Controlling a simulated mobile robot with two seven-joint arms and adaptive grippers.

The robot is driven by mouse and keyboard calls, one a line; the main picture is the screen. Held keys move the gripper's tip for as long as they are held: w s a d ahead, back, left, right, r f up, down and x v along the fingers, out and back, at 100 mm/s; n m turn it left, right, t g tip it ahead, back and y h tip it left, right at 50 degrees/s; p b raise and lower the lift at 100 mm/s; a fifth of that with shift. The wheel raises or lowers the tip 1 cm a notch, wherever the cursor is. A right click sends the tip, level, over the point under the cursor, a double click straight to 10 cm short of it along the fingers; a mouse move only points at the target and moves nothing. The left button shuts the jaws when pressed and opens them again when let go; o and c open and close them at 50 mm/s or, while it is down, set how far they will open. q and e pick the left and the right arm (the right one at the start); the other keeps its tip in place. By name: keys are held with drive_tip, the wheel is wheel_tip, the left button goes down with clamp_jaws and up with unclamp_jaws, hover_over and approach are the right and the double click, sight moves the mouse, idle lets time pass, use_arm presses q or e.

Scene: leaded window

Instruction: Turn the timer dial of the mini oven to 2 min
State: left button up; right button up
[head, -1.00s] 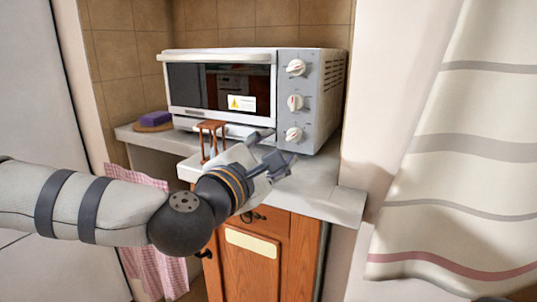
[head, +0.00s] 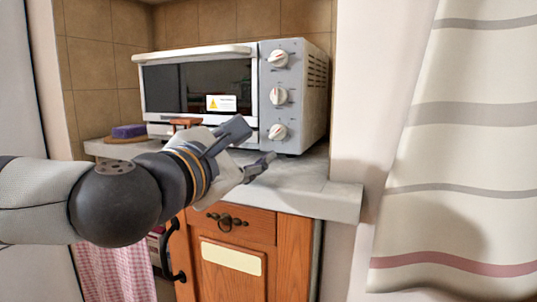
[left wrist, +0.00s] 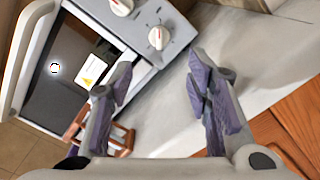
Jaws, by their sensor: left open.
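The white mini oven (head: 200,90) stands on the counter with its door shut. Its grey control panel (head: 293,85) carries three white dials in a column: top (head: 278,58), middle (head: 279,96) and bottom (head: 277,132). Which one is the timer cannot be read. My left gripper (head: 256,150) is open and empty, in front of the oven's lower right, below and left of the bottom dial and apart from it. In the left wrist view, the bottom dial (left wrist: 159,38) lies beyond and between the spread fingers (left wrist: 165,90). My right gripper is not in view.
A small brown wooden stand (left wrist: 105,135) is close by my left finger, in front of the oven. A purple sponge (head: 129,131) lies at the counter's left. The counter (head: 310,185) is clear on the right. A striped curtain (head: 460,150) hangs at right.

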sight(273, 135)
use_arm(q)
drive_tip(key=x, duration=1)
clamp_jaws()
drive_tip(key=shift+r+m+p, duration=0.3)
drive_tip(key=shift+p, duration=0.15)
drive_tip(key=shift+f+m, duration=0.1)
drive_tip(key=shift+m, duration=0.2)
drive_tip(key=shift+a+f, duration=0.1)
unclamp_jaws()
